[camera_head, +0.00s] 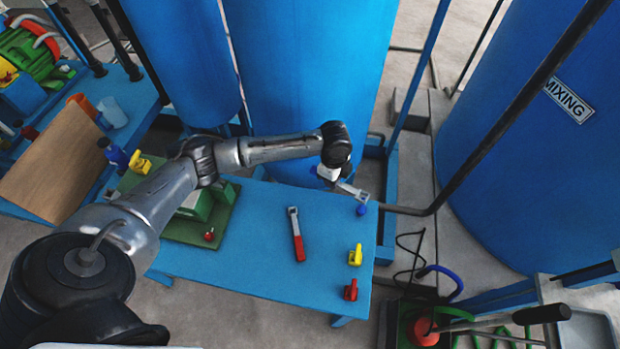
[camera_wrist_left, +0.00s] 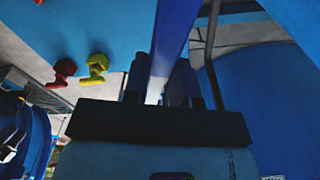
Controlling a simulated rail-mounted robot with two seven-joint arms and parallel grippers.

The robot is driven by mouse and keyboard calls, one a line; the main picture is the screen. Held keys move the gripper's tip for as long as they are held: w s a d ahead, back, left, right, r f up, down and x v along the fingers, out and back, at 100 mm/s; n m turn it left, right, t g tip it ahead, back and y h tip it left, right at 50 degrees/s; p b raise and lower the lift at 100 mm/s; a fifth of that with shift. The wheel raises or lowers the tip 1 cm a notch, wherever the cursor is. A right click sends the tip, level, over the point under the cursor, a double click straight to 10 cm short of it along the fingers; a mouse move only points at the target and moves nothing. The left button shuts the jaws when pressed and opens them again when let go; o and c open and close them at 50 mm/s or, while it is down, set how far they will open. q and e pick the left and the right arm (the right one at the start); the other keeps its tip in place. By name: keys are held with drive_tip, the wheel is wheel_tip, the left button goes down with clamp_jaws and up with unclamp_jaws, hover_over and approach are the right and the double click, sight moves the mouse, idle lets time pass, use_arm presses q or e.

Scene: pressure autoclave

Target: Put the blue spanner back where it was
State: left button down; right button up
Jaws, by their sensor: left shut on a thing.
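My left gripper (camera_head: 330,174) is above the back right corner of the blue table (camera_head: 250,260). In the left wrist view, the gripper (camera_wrist_left: 158,85) is shut on the long blue handle of the blue spanner (camera_wrist_left: 173,40). In the head view, the silver end of the blue spanner (camera_head: 351,191) sticks out to the right of the gripper; most of the handle is hidden. I cannot tell whether the spanner touches the table. A red-handled spanner (camera_head: 297,236) lies mid-table. My right gripper is not in view.
A small blue piece (camera_head: 361,210), a yellow piece (camera_head: 355,255) and a red piece (camera_head: 350,290) line the table's right side. A green device (camera_head: 198,205) stands at its left. Blue tanks (camera_head: 310,80) rise behind, and a dark pipe (camera_head: 490,130) slants down at the right.

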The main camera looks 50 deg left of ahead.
sight(310, 198)
use_arm(q)
drive_tip(key=s+a+f+m+b, duration=0.1)
drive_tip(key=a+f, duration=0.1)
drive_tip(key=f, duration=0.2)
drive_tip(key=s+a+f+m+b, duration=0.1)
drive_tip(key=a+f+m+b, duration=0.1)
drive_tip(key=f, duration=0.2)
drive_tip(key=s+a+f+m+b, duration=0.1)
drive_tip(key=a+f+m+b, duration=0.1)
drive_tip(key=f, duration=0.2)
drive_tip(key=shift+s+a+f, duration=0.1)
drive_tip(key=shift+a+f, duration=0.05)
drive_tip(key=shift+a, duration=0.1)
drive_tip(key=shift+f+b, duration=0.6)
drive_tip(key=shift+b, duration=0.25)
drive_tip(key=shift+f, duration=0.6)
drive_tip(key=c, duration=0.8)
unclamp_jaws()
drive_tip(key=shift+c, duration=0.2)
